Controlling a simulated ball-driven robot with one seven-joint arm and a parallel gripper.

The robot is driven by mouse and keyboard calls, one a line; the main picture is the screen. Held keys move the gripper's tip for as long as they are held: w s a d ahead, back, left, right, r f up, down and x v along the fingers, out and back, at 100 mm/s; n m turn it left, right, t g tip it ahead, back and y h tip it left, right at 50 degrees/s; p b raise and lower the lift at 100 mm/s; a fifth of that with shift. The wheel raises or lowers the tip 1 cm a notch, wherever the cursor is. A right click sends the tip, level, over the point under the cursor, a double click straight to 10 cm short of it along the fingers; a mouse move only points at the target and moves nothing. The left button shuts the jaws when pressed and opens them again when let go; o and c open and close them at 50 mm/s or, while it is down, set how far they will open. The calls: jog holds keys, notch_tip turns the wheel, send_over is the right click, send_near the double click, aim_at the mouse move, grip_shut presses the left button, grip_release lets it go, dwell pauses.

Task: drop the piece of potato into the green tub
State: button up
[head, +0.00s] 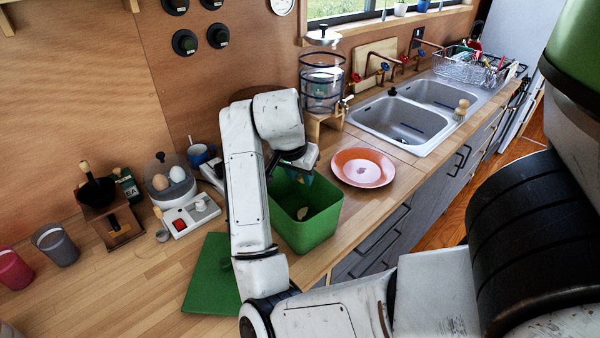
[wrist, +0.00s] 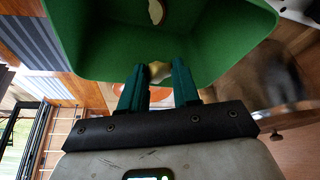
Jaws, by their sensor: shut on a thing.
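The green tub (head: 318,232) stands on the wooden counter, open at the top. My gripper (head: 304,178) points down at the back part of its opening. In the wrist view, my gripper (wrist: 158,85) is shut on a small pale yellow piece of potato (wrist: 159,71) between its teal fingertips, with the green tub (wrist: 100,45) around and beyond it. Another pale piece (head: 302,213) lies inside the tub; it also shows in the wrist view (wrist: 156,12). The held piece cannot be made out in the head view.
A pink plate (head: 363,167) lies right of the tub, before the double sink (head: 405,118). A green board (head: 211,278) lies left, partly behind my arm. An egg cooker (head: 170,180) and a glass dispenser (head: 322,82) stand behind. The counter's front edge is close to the tub.

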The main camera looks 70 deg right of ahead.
jog(key=o, duration=1.1)
jog(key=p+v, duration=0.1)
jog(key=v, duration=0.9)
jog(key=shift+a+r+p, duration=0.1)
jog(key=shift+r+p, duration=0.25)
jog(key=shift+p, duration=0.05)
